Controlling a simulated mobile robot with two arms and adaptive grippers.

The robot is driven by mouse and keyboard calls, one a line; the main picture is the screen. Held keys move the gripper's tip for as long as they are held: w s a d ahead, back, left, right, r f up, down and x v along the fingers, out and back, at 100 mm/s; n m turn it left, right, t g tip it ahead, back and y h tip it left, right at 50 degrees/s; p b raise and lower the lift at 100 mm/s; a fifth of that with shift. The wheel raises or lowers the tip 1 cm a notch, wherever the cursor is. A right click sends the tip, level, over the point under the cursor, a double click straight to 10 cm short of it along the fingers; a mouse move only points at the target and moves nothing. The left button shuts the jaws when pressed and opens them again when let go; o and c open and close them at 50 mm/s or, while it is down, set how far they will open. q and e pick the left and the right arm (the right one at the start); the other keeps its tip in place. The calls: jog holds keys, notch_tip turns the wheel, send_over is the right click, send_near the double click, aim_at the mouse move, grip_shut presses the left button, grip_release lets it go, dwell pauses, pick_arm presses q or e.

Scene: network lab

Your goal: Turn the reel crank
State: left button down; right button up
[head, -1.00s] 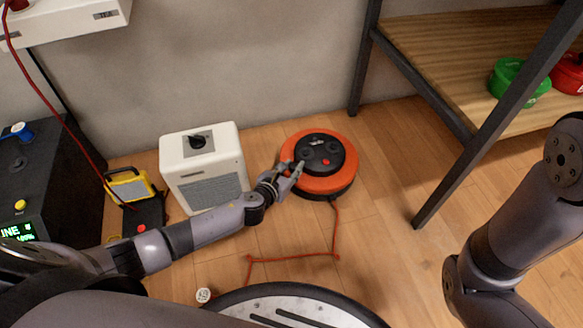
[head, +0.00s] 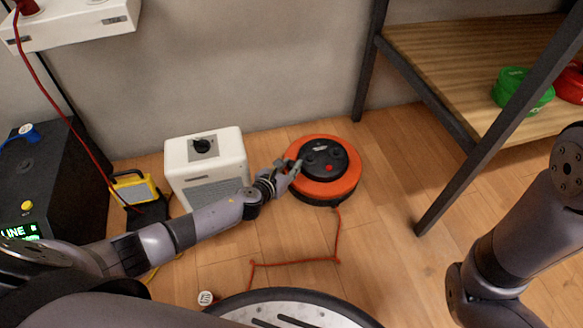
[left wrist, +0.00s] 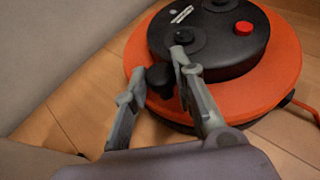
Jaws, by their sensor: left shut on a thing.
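The cable reel (head: 345,189) lies flat on the wood floor, an orange drum with a black round top (left wrist: 222,48) and a red button. The reel crank's black knob (left wrist: 160,77) stands at the near left edge of the black top in the left wrist view. My left gripper (head: 293,166) reaches the reel's left side. In the left wrist view its fingers (left wrist: 155,79) are on both sides of the knob, shut on it. In the head view the fingers partly hide the knob. My right gripper is out of view; only its arm shows at the right.
A white heater-like box (head: 207,160) stands close left of the reel, beside my left forearm. A red cord (head: 294,262) runs from the reel across the floor. A wooden shelf with dark legs (head: 455,125) stands at the right. The floor right of the reel is clear.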

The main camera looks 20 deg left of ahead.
pick_arm(q)
jog(key=c, duration=1.4)
grip_release()
jog(key=shift+a, duration=0.25)
jog(key=shift+o, duration=0.2)
jog(key=shift+s, duration=0.15)
jog(key=v, duration=1.1)
jog(key=shift+s+r, duration=0.25)
jog(key=shift+s, duration=0.05)
jog(key=shift+c, duration=0.2)
